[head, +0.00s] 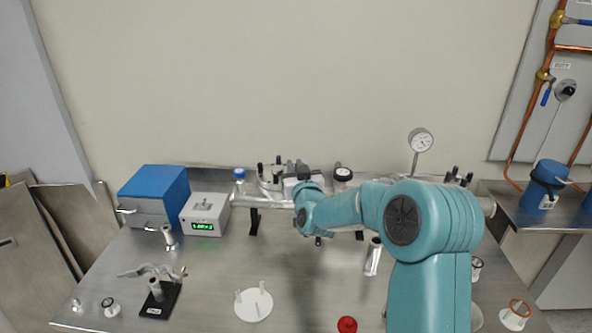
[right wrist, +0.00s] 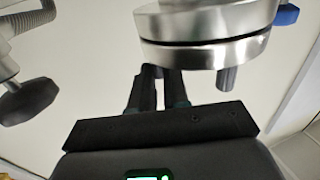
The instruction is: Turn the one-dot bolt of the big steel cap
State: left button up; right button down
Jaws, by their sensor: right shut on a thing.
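The big steel cap (right wrist: 205,30) shows in the right wrist view as a thick shiny disc with a dark seam, upper right. One steel bolt end (right wrist: 227,78) sticks out below its rim. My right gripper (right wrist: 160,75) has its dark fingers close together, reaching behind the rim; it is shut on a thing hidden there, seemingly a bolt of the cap. I cannot see any dot mark. In the head view the cap (head: 268,176) stands on the back shelf, and my right gripper (head: 297,170) is just right of it, partly hidden by my arm. My left gripper is not in view.
A black-knobbed part (head: 343,176) stands close right of the gripper, a blue-capped bottle (head: 239,175) left of the cap. A dial gauge (head: 421,140) rises farther right. A meter box (head: 205,214) and blue box (head: 154,194) are left. The front middle holds a white disc (head: 254,305).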

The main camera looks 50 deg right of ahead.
jog(key=shift+w+a+m+g+h, duration=0.1)
jog(key=shift+a+m+g+h, duration=0.05)
jog(key=shift+m+g+h, duration=0.65)
jog(key=shift+w+m+g+h+p, duration=0.15)
jog(key=shift+m+g+h+p, duration=0.55)
jog(key=shift+m+g+h, duration=1.05)
jog(key=shift+g+h, duration=0.25)
jog(key=shift+g, duration=0.2)
jog(key=c, duration=1.4)
grip_release()
jog(key=shift+a, duration=0.1)
jog(key=b+v, duration=0.2)
jog(key=v, duration=1.4)
